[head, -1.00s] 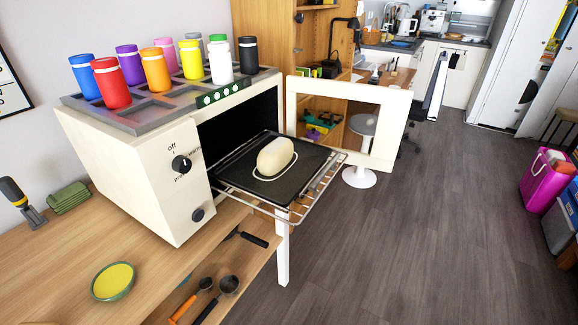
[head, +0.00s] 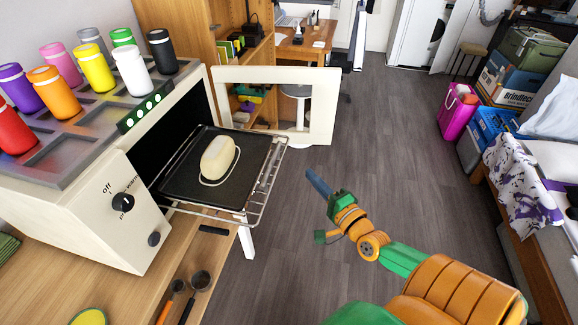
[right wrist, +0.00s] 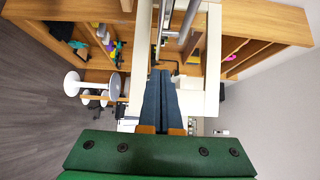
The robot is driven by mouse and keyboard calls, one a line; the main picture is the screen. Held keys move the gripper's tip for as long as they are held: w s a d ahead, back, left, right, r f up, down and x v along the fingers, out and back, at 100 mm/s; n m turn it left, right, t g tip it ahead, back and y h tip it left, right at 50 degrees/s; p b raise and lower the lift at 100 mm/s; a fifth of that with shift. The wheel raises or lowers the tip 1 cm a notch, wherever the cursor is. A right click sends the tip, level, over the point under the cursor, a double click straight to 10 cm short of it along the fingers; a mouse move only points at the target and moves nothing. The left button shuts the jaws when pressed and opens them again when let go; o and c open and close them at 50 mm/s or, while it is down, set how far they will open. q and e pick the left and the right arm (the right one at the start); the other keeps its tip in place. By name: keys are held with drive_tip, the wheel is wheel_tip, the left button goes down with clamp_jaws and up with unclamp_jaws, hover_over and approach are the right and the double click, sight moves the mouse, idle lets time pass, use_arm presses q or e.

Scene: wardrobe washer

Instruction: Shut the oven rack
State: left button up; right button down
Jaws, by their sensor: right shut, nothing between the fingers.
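The white toy-like oven (head: 125,215) stands on a wooden counter at the left of the head view. Its door (head: 325,105) is swung open to the right. The wire oven rack (head: 262,193) is pulled out of the dark cavity. A black tray (head: 190,178) lies on it with a pale loaf-like item (head: 217,158) on top. My right gripper (head: 318,183) is shut and empty, to the right of the rack and apart from it. In the right wrist view its blue fingers (right wrist: 163,100) are together. My left gripper is not in view.
Several coloured jars stand in a grey holder (head: 95,120) on the oven. Ladle-like utensils (head: 200,282) lie on the lower shelf. A wooden shelf unit and a white stool (head: 297,91) are behind the door. Open grey floor (head: 370,150) lies to the right.

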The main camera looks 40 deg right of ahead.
use_arm(q)
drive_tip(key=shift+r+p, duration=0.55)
drive_tip(key=shift+p, duration=0.05)
use_arm(e)
drive_tip(key=shift+w+a, duration=0.4)
drive_tip(key=shift+w, duration=0.65)
drive_tip(key=shift+w+a, duration=0.45)
drive_tip(key=shift+w, duration=0.65)
drive_tip(key=shift+w+a, duration=0.4)
drive_tip(key=shift+w, duration=0.65)
drive_tip(key=shift+w, duration=0.1)
